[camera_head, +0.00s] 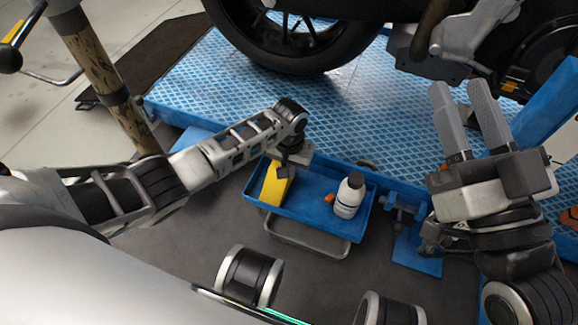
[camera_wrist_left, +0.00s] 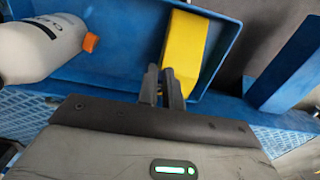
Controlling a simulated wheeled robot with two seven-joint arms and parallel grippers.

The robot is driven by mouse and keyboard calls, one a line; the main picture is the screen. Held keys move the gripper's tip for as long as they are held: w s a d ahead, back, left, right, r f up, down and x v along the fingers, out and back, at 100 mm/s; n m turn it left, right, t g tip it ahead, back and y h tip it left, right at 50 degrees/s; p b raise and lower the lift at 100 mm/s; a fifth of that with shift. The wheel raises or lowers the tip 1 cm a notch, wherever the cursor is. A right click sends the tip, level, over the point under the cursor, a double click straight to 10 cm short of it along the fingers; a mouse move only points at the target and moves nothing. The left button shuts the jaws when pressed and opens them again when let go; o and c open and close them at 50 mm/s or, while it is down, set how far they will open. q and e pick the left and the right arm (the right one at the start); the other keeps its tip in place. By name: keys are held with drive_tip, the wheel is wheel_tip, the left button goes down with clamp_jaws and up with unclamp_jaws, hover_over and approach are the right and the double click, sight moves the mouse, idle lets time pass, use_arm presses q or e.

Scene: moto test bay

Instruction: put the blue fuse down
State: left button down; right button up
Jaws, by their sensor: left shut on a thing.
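My left gripper (camera_head: 292,158) is over the left part of the blue tray (camera_head: 310,232), by the yellow block (camera_head: 275,188). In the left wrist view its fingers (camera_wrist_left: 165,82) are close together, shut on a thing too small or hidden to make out. The blue fuse does not show clearly in either view. The yellow block (camera_wrist_left: 186,48) lies in the tray just beyond the fingertips; whether they touch it I cannot tell. My right gripper (camera_head: 459,90) is raised at the right, with its fingers apart and nothing between them.
Blue fixtures (camera_head: 405,225) are right of the tray. A motorcycle wheel (camera_head: 300,40) and a blue textured platform (camera_head: 215,80) lie behind. The tray's middle has bare floor.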

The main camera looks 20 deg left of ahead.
use_arm(q)
drive_tip(key=shift+f, duration=0.35)
drive_tip(key=c, duration=1.6)
unclamp_jaws()
drive_tip(key=shift+o, duration=0.2)
use_arm(e)
drive_tip(key=shift+r+n, duration=0.2)
drive_tip(key=shift+n, duration=0.1)
use_arm(q)
drive_tip(key=shift+r, duration=0.1)
